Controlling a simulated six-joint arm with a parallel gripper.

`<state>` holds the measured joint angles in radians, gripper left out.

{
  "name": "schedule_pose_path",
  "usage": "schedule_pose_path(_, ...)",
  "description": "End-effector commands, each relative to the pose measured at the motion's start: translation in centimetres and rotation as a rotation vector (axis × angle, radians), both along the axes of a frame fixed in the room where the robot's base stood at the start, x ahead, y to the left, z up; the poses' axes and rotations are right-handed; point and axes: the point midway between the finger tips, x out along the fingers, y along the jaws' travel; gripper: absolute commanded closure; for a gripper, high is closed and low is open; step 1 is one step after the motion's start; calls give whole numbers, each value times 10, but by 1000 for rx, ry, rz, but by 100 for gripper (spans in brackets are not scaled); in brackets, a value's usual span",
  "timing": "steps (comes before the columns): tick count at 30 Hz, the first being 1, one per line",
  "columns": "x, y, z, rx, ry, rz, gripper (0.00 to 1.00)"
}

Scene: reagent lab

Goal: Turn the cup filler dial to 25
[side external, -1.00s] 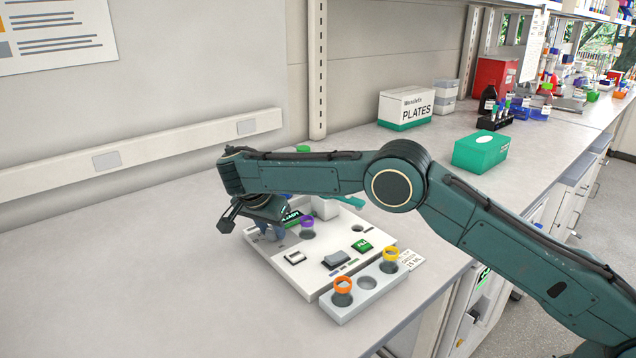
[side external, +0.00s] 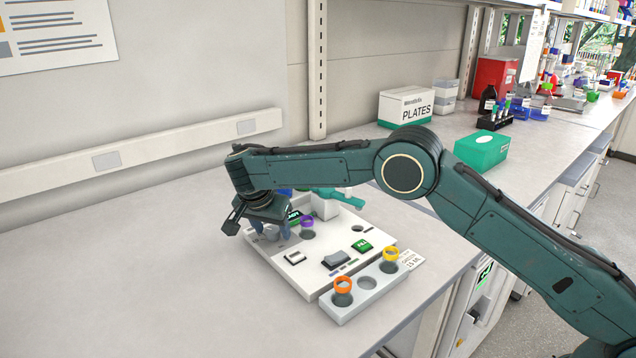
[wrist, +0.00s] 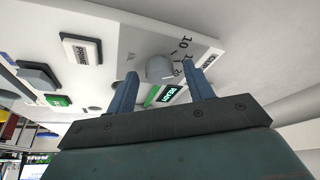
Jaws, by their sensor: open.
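The grey round dial (wrist: 160,68) shows in the wrist view on the white panel, with printed numbers beside it; 10 is readable, and the others are partly hidden by a finger. My gripper (wrist: 160,72) is open, with one blue finger on each side of the dial and a visible gap at least on the right. I cannot tell whether the fingertips reach down beside the knob. In the side view my gripper (side external: 270,232) is low over the far left part of the cup filler panel (side external: 283,262) and hides the dial.
A purple-rimmed cup (side external: 307,224) stands on the panel. A grey rack (side external: 350,311) in front holds an orange-rimmed cup (side external: 342,284) and a yellow-rimmed cup (side external: 391,255). A green box (side external: 482,152) and a plates box (side external: 405,106) stand farther back. The bench at left is clear.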

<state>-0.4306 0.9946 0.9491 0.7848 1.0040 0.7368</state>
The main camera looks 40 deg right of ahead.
Motion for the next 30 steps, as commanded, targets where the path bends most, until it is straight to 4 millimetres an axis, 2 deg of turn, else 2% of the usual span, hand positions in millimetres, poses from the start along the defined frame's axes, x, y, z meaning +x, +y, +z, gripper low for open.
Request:
schedule_pose_path(17,-2,-3,1,-1,0,410,48)
schedule_pose_path(30,-21,12,57,-1,-3,429,48)
